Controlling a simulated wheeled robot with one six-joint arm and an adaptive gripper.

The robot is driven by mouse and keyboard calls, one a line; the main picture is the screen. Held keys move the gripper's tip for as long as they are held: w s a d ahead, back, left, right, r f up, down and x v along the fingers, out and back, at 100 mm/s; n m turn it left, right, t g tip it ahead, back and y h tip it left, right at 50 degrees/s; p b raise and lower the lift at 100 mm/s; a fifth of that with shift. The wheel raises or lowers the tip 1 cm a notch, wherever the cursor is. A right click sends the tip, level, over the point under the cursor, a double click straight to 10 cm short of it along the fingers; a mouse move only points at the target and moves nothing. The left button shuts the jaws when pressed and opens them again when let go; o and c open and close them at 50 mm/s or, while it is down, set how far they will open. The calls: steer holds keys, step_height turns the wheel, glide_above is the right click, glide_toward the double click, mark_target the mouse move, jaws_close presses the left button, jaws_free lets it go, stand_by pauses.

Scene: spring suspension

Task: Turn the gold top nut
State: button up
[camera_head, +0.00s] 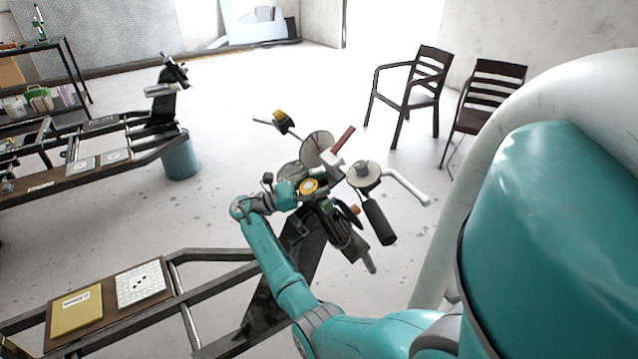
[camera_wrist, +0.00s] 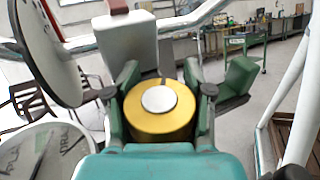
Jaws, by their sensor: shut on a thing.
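The gold top nut (camera_wrist: 160,122) is a round gold cylinder with a pale silver disc on its top. In the wrist view it sits between the two dark green fingers of my gripper (camera_wrist: 160,100), one finger on each side. The gripper is shut on it. In the head view the nut (camera_head: 308,186) is a small gold ring at the middle of the handlebar assembly, with my gripper (camera_head: 296,190) reaching it from the left. The nut's underside is hidden.
Round gauges (camera_head: 317,148), a red-and-white part (camera_head: 340,147) and a black handlebar grip (camera_head: 379,221) crowd around the nut. A metal frame with a board (camera_head: 107,318) stands at lower left. Two dark chairs (camera_head: 410,93) stand at the back right. Open floor lies behind.

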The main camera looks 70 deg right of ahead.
steer(key=shift+a+m+g+y, duration=0.15)
steer(key=shift+m+g+y, duration=0.35)
steer(key=shift+y, duration=0.4)
steer(key=shift+m, duration=0.3)
steer(key=o, duration=0.9)
